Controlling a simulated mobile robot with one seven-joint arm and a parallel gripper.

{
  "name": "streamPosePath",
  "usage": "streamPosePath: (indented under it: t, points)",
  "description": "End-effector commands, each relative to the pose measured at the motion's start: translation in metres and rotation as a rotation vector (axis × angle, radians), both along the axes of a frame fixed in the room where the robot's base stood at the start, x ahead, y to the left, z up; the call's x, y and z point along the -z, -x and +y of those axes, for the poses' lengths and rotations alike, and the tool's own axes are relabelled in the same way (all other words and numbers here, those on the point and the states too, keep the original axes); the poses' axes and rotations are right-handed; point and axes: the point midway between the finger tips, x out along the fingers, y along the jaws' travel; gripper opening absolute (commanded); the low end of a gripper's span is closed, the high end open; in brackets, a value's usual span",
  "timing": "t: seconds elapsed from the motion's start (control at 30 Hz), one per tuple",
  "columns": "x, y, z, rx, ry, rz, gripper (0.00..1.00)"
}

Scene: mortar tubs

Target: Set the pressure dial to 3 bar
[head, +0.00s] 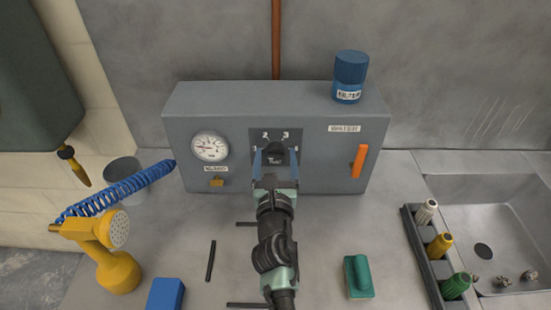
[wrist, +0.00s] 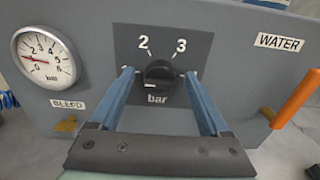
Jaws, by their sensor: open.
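The pressure dial (wrist: 160,72) is a black round knob on a dark plate on the grey box's front, with 2 and 3 printed above it and "bar" below. Its white mark shows at the lower left of the knob, away from the 3. Other scale numbers may be hidden behind my fingers. My gripper (wrist: 158,76) is open, one blue finger on each side of the knob, with a visible gap to each. In the head view, my gripper (head: 274,152) is in front of the dial (head: 275,149).
A round gauge (wrist: 46,56) left of the dial has its red needle near 1. A BLEED tap (head: 216,183) sits below it, and an orange WATER lever (head: 358,161) is at right. A blue-capped jar (head: 349,78) stands on the box. A yellow sprayer (head: 112,250) is at left.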

Motion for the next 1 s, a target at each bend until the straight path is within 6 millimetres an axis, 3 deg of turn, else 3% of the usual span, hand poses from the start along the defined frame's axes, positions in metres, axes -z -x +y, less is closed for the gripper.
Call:
streamPosePath:
  t: [0.07, 0.47, 0.77, 1.0]
  points:
    - [0.0001, 0.0002, 0.0, 0.0, 0.0, 0.0, 0.73]
    - [0.0002, 0.0003, 0.0003, -0.001, 0.0, 0.0, 0.01]
    - [0.0, 0.0004, 0.0003, -0.001, -0.026, 0.0, 0.0]
    - [-0.0003, 0.0003, 0.0, -0.001, -0.147, 0.0, 0.0]
